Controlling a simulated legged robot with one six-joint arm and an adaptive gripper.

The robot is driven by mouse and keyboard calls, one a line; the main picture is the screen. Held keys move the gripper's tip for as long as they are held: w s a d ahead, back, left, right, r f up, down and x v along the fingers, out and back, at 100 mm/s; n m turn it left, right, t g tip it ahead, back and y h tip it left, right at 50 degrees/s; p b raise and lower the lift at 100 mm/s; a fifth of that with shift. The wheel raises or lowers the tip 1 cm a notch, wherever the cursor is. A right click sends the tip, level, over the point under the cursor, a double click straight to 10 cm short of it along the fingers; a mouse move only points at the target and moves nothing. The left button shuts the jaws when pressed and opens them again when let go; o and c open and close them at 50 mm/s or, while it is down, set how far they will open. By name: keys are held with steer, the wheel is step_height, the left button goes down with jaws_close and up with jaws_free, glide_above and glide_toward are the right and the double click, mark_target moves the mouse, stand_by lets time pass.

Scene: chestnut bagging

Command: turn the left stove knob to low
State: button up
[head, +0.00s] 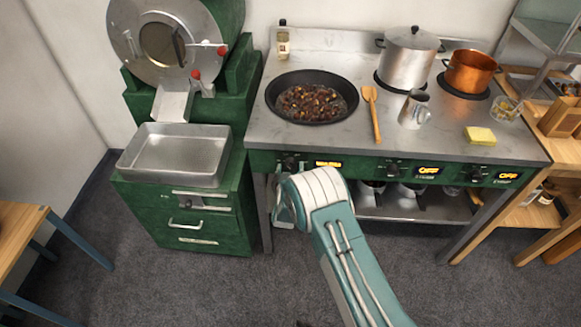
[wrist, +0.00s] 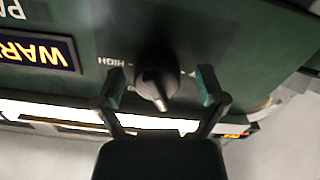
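The left stove knob (head: 290,163) is dark and sits on the green front panel, beside a lit display (head: 328,164) that seems to read WARM. In the wrist view the black knob (wrist: 156,72) is upside down, with its pointer toward the picture's bottom. A HIGH mark (wrist: 112,62) is to its left, beside the display showing WAR (wrist: 38,50). My gripper (wrist: 160,88) is open, one finger on each side of the knob, with gaps visible. In the head view my arm hides the fingers.
Two more knobs (head: 392,169) (head: 476,174) sit to the right, with displays reading OFF. A pan of chestnuts (head: 310,97), a wooden spatula (head: 372,112), a metal jug (head: 414,108) and pots stand on the stove. A green roaster with a metal tray (head: 175,155) is left.

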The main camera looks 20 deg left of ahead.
steer(key=shift+s+d, duration=0.1)
steer(key=v, duration=1.1)
steer(key=shift+s, duration=0.4)
steer(key=shift+f, duration=0.15)
